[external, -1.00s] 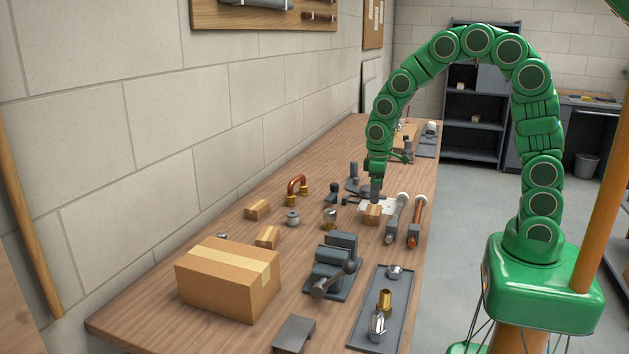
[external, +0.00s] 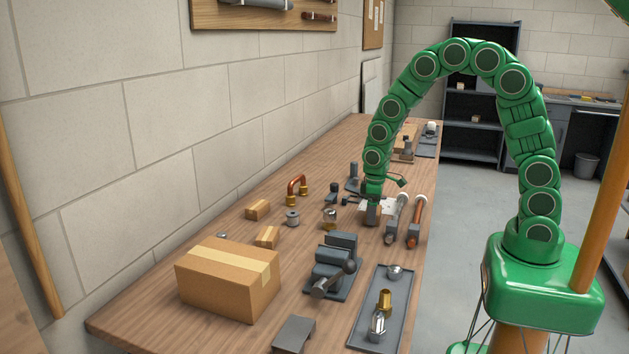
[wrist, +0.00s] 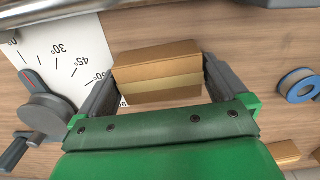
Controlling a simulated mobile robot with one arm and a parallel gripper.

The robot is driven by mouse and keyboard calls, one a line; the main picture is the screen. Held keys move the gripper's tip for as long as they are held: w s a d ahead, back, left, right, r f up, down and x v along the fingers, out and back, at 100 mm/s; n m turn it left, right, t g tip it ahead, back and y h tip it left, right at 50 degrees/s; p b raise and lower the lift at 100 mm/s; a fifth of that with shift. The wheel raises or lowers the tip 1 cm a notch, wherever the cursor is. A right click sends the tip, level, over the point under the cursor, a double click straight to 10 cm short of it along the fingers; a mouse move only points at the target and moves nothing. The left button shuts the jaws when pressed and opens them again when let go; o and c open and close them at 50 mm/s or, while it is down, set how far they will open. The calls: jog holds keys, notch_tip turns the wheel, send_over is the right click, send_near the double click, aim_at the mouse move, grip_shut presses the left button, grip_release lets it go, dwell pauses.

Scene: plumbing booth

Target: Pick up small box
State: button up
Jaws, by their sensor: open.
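A small cardboard box (wrist: 158,70) with a paler tape band lies on the bench in the wrist view. My gripper (wrist: 161,78) is open, with one finger on each side of this box; I cannot tell whether either finger touches it. In the external view my gripper (external: 373,211) points down at the bench and largely hides that box. Two other small boxes lie further left, one near the wall (external: 257,209) and one nearer the big carton (external: 267,237).
A large carton (external: 228,279), a grey vise (external: 334,266) and a tray of fittings (external: 381,309) stand nearer the camera. Two long-handled tools, one grey (external: 396,219) and one orange (external: 418,220), lie just right of my gripper. A white angle sheet (wrist: 62,55) lies beside the box.

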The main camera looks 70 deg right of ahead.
jog(key=c, duration=0.7)
jog(key=shift+r, duration=0.45)
notch_tip(320, 180, up, 2)
jog(key=shift+r, duration=0.2)
jog(key=s+r, duration=0.3)
jog(key=s, duration=0.1)
jog(key=s+a+r, duration=0.1)
jog(key=s+r, duration=0.2)
jog(key=s, duration=0.2)
jog(key=s+r, duration=0.3)
jog(key=s, duration=0.1)
jog(key=shift+s+a+r, duration=0.35)
jog(key=shift+s+a, duration=0.05)
